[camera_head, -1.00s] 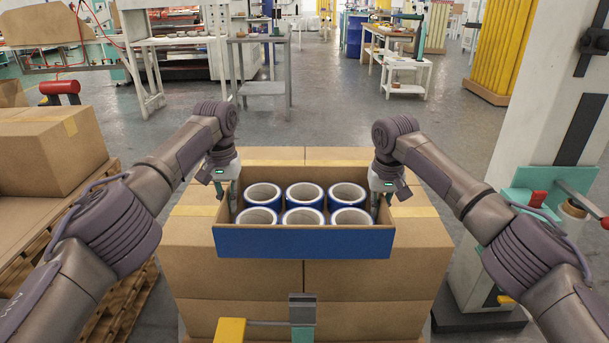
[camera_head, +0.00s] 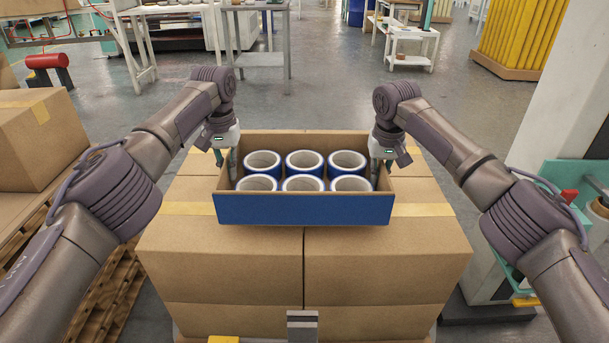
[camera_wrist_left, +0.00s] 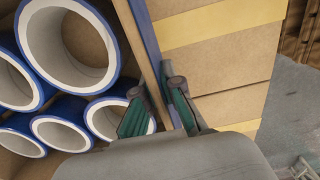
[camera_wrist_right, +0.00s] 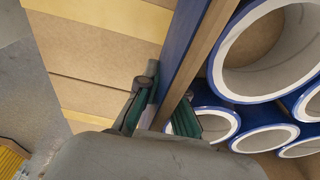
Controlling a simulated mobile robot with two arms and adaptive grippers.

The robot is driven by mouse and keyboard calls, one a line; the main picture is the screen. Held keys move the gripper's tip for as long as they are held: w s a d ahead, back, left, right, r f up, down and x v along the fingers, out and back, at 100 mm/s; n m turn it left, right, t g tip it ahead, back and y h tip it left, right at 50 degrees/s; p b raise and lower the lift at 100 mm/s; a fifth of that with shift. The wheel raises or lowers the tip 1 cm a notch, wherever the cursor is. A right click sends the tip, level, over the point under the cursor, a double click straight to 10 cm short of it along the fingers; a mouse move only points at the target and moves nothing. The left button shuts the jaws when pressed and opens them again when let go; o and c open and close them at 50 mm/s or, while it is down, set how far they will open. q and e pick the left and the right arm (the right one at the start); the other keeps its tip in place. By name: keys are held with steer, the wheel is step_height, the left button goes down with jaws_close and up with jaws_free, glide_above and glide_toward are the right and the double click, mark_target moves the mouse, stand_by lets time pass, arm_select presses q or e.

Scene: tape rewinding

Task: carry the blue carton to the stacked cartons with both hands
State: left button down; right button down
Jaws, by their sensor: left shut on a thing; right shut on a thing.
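The blue carton (camera_head: 304,209) is an open box with blue outside walls and brown inside. Several white-and-blue tape rolls (camera_head: 304,162) stand in it in two rows. My left gripper (camera_head: 229,165) is shut on the carton's left wall; in the left wrist view its fingers (camera_wrist_left: 165,110) straddle the wall. My right gripper (camera_head: 379,170) is shut on the right wall, with its fingers (camera_wrist_right: 160,112) either side of it in the right wrist view. The stacked cartons (camera_head: 385,265) are brown with yellow tape, under the blue carton. Whether it touches their top is unclear.
Another brown carton (camera_head: 40,140) stands on a pallet at the left. A pillar with a teal fixture (camera_head: 580,180) stands at the right. A metal post (camera_head: 302,325) shows at the bottom in front of the stack. Grey floor lies beyond.

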mark_target(226, 158)
steer(key=shift+w, duration=0.1)
